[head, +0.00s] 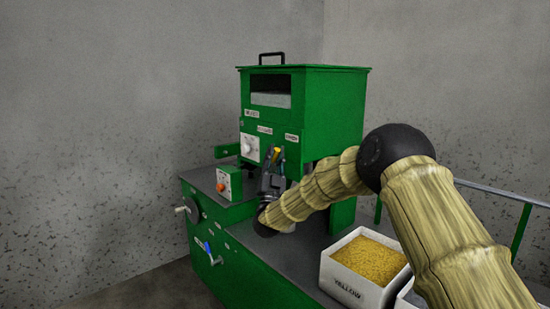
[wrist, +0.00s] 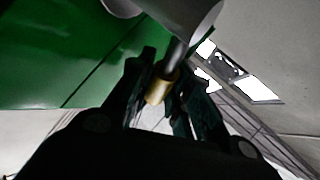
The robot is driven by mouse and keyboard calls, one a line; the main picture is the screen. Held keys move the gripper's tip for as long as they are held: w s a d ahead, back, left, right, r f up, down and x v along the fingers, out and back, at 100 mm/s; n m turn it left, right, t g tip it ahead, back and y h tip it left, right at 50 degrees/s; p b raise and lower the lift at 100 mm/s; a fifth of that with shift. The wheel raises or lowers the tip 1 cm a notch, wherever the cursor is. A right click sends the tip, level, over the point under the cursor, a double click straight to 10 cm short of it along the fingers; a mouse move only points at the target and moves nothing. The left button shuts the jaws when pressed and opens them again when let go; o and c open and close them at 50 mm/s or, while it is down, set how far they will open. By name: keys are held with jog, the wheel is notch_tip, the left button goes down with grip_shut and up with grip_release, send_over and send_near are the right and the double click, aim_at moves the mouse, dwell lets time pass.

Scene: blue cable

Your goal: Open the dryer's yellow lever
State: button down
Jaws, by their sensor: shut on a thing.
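The dryer (head: 335,105) is a green box with a black top handle, standing on a green machine. Its yellow lever (head: 276,154) shows as a small yellow tip at the lower front of the box. My gripper (head: 273,165) is at the lever, with its fingers pointing up at it. In the wrist view the lever is a dull yellow cylinder (wrist: 162,88) on a grey rod, between the two fingers of my gripper (wrist: 160,95). The fingers are shut on it. In the head view the fingers partly hide the lever.
A white dial (head: 249,147) is left of the lever. A small green box with an orange knob (head: 222,187) stands below it. A white bin (head: 350,290) labelled YELLOW, full of yellow pellets, is at the lower right. A blue lever (head: 207,247) is on the machine's lower front.

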jog(key=shift+f, duration=0.25)
jog(key=c, duration=1.6)
grip_release()
jog(key=shift+d, duration=0.1)
jog(key=shift+r, duration=0.1)
jog(key=shift+s, duration=0.1)
jog(key=d+v, duration=0.1)
jog(key=v, duration=1.1)
jog(key=shift+a, duration=0.5)
